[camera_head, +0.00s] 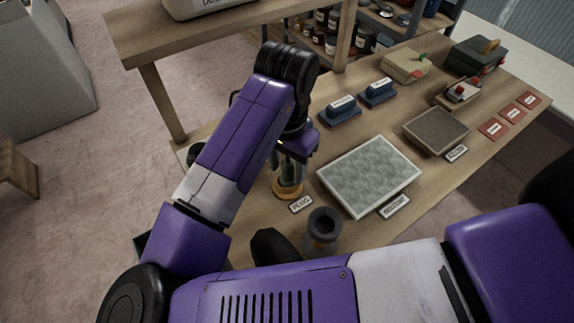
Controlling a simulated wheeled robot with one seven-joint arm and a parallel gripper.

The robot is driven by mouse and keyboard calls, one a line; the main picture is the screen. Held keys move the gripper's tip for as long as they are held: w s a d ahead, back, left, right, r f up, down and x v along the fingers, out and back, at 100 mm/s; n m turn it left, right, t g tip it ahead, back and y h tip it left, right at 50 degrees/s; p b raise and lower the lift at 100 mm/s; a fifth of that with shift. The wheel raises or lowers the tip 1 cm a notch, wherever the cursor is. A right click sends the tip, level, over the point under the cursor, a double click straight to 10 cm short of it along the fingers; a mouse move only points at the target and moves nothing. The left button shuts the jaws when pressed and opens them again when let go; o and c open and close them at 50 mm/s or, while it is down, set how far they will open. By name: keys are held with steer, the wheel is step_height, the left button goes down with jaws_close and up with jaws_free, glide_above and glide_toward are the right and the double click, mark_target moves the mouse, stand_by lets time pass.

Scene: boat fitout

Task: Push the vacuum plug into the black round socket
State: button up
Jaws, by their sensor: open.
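My gripper (291,158) is at the end of my purple arm, pointing down over the left part of the wooden bench. Its fingers are open and partly hidden by the wrist. Just below and between them is a dark green upright piece on a round, brass-coloured base (288,188). I cannot tell whether the fingers touch it. A dark, round, upright cylinder with a hole in its top (323,226) stands nearer to me, to the right of the gripper; it may be the black round socket. I cannot make out the vacuum plug for certain.
A grey textured mat (369,175) lies right of the gripper, with two blue labelled blocks (340,110) behind it. Farther right are a brown pad (436,130), red cards (511,115), a beige box (406,66) and a dark toolbox (477,55). My arm hides the bench's near left.

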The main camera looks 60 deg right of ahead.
steer(key=shift+r, duration=0.1)
step_height(320, 180, up, 8)
steer(key=shift+f, duration=0.2)
stand_by(0.3)
